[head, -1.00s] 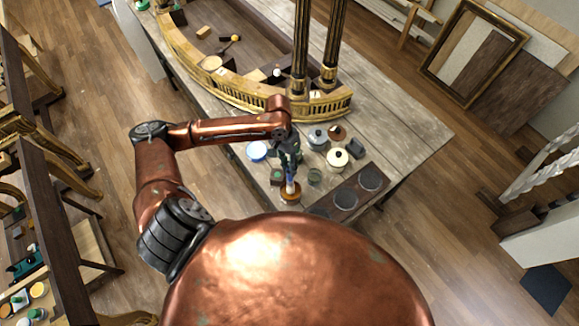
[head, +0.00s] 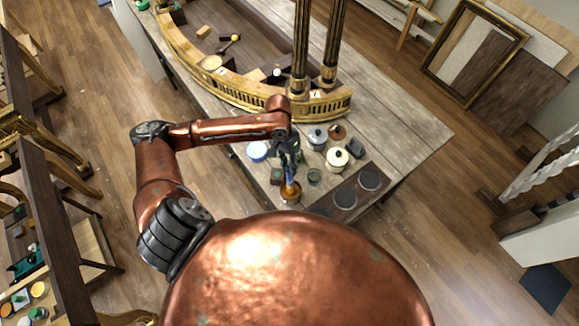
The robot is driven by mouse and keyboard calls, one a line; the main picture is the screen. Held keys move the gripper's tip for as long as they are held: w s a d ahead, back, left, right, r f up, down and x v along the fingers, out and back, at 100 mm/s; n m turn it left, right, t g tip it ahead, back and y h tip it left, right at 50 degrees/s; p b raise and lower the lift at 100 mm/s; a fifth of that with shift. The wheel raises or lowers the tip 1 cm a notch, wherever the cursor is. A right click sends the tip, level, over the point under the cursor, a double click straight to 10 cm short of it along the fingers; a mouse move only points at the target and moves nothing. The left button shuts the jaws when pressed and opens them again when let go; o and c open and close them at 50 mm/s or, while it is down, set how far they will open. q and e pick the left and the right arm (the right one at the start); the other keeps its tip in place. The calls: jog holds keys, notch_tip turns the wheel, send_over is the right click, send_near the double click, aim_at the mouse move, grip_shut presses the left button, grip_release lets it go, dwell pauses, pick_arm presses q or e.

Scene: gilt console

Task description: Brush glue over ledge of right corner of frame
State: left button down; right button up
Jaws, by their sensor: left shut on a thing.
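The gilt frame (head: 235,97) of the console lies on the wooden table, with its right corner (head: 338,103) near two dark gilt columns. My left gripper (head: 289,168) is over the near edge of the table, shut on a brush with a blue part (head: 290,183). The brush points down, its lower end at a small amber-brown pot (head: 291,194). Whether the bristles are inside the pot is too small to tell. My right gripper is not in the view.
Near the brush on the table (head: 410,125) stand a white-and-blue dish (head: 257,151), a lidded grey pot (head: 317,138), a cream pot (head: 337,158), a small glass jar (head: 314,177) and a dark plate with round burners (head: 346,197). The table's right end is clear.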

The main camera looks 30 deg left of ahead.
pick_arm(q)
jog(key=shift+s+f+p, duration=0.15)
jog(key=shift+p, duration=0.35)
dwell(1.8)
notch_tip(320, 180, up, 5)
jog(key=p, duration=0.6)
jog(key=shift+f, duration=0.1)
jog(key=shift+r+p, duration=0.3)
jog(key=shift+p, duration=0.05)
jog(key=shift+r+p, duration=0.4)
jog(key=shift+r, duration=0.55)
